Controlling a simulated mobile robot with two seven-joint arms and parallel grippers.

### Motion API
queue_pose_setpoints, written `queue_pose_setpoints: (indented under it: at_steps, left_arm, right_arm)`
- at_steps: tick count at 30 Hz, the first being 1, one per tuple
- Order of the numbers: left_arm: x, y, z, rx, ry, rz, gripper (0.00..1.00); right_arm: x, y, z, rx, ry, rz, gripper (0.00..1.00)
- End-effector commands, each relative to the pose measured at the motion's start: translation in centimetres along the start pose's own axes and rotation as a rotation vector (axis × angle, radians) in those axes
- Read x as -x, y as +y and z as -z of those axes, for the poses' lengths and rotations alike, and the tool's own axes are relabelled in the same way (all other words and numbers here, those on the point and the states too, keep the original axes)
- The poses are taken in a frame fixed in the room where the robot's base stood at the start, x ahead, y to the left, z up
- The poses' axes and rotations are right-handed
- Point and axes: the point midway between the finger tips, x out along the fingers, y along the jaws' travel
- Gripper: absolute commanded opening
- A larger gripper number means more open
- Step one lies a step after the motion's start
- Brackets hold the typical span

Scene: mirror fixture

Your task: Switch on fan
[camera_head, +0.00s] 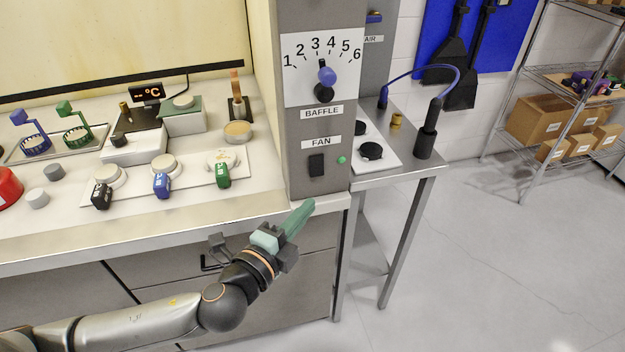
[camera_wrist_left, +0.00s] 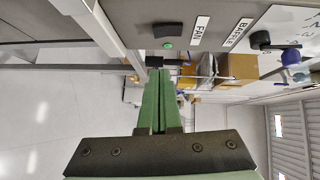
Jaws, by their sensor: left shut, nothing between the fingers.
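The fan switch (camera_head: 317,165) is a black rocker on the front of the grey column, under the FAN label (camera_head: 321,143). A small green light (camera_head: 342,160) glows to its right. The switch (camera_wrist_left: 168,30) and the light (camera_wrist_left: 167,46) also show at the top of the left wrist view. My left gripper (camera_head: 307,206) has green fingers that are shut and empty. Its tips point up toward the column and show below the switch, apart from it in the picture. The fingers (camera_wrist_left: 160,75) show closed together in the left wrist view. My right gripper is not in view.
Above the switch is the BAFFLE dial (camera_head: 326,78) with a blue knob. The counter edge (camera_head: 200,222) runs below the column. Left on the counter are several small coloured valves and dishes. A side table (camera_head: 400,175) with hot plates stands to the right.

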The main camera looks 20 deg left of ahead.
Motion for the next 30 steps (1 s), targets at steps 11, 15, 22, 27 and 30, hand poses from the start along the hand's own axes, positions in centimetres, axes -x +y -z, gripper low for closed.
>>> queue_pose_setpoints:
  at_steps: [11, 15, 22, 27, 30]
  left_arm:
    - [-6.4, -0.1, -1.3, -0.004, -0.002, 0.0, 0.0]
    - [-7.5, 0.0, -2.4, -0.002, -0.001, 0.0, 0.0]
    - [-7.9, 0.0, -2.8, 0.0, 0.001, -0.001, 0.0]
    - [-7.9, 0.0, -2.9, 0.0, 0.0, -0.001, 0.0]
    - [-7.9, 0.1, -2.9, -0.002, 0.0, 0.001, 0.0]
  right_arm:
    - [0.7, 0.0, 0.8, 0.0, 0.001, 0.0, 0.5]
    - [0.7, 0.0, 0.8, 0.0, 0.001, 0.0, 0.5]
    - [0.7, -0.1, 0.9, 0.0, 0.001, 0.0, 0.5]
    - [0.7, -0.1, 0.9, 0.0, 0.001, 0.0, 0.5]
    - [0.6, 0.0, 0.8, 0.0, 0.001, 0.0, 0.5]
